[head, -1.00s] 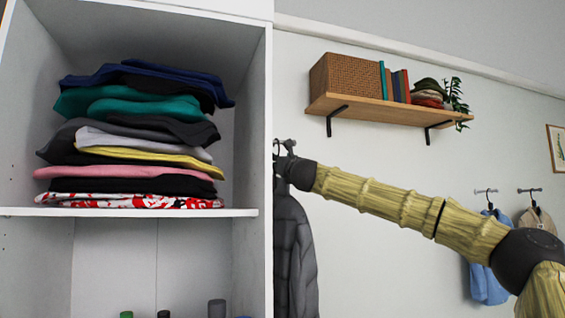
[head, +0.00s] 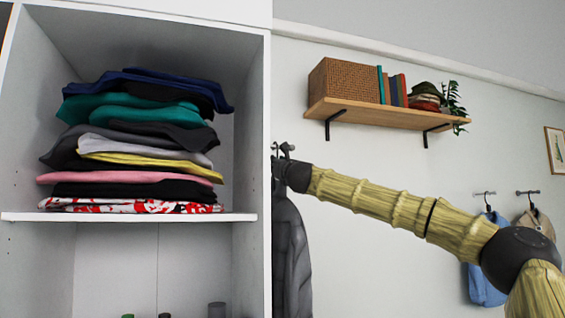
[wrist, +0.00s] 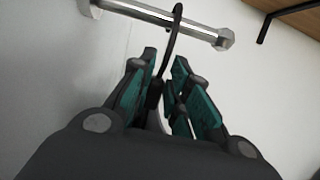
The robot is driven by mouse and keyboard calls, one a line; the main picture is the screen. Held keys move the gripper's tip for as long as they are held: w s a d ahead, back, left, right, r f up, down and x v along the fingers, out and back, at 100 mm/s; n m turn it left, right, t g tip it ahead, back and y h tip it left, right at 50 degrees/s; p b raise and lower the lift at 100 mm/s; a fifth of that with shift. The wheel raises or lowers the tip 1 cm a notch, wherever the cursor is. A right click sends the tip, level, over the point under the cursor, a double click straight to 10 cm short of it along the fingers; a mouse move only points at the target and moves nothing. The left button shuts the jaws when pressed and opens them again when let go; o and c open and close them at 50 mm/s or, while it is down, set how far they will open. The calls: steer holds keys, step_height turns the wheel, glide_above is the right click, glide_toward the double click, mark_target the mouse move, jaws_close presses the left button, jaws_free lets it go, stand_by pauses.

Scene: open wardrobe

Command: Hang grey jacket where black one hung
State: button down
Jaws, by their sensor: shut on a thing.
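The grey jacket (head: 291,255) hangs below my gripper in the head view, just right of the wardrobe's side panel, which cuts off its left part. My gripper (wrist: 168,100) is shut on the neck of its dark hanger (wrist: 171,45) in the wrist view. The hanger's hook rises to the metal wall peg (wrist: 150,14) and crosses it; I cannot tell whether its weight rests there. The peg also shows small in the head view (head: 284,147), above the arm's end. The fingertips are hidden in the head view. No black jacket is visible.
The open wardrobe (head: 264,120) stands close on the left, with folded clothes (head: 135,140) on its shelf. A wooden wall shelf (head: 390,114) is above my arm. A blue garment (head: 485,265) and a beige one (head: 540,222) hang on pegs at right.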

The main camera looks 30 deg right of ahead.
steer(key=shift+w+d+r+p, duration=0.15)
steer(key=shift+d+r+p, duration=0.1)
steer(key=shift+r, duration=0.25)
steer(key=shift+w+d+r+p, duration=0.15)
steer(key=shift+r+p, duration=0.1)
steer(key=shift+r, duration=0.25)
steer(key=shift+r, duration=0.1)
steer(key=shift+r, duration=0.1)
